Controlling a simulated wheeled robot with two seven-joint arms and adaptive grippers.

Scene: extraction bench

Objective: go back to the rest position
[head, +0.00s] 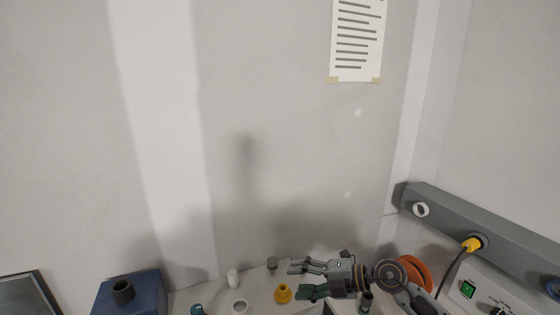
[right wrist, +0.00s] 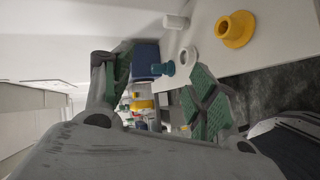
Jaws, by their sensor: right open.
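My right gripper (head: 304,279) is in the lower right part of the head view, its arm coming in from the right. Its fingers point left over the bench and stand apart, with nothing between them. In the right wrist view its two green-padded fingers (right wrist: 160,90) are spread wide and empty. My left gripper is not in either view.
The bench (head: 255,291) carries a yellow flanged part (head: 283,294), a white ring (head: 240,306), a white cylinder (head: 232,278) and a grey cap (head: 272,264). A blue block (head: 130,294) stands left. A grey rail (head: 450,217) and a control panel (head: 485,292) are at right.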

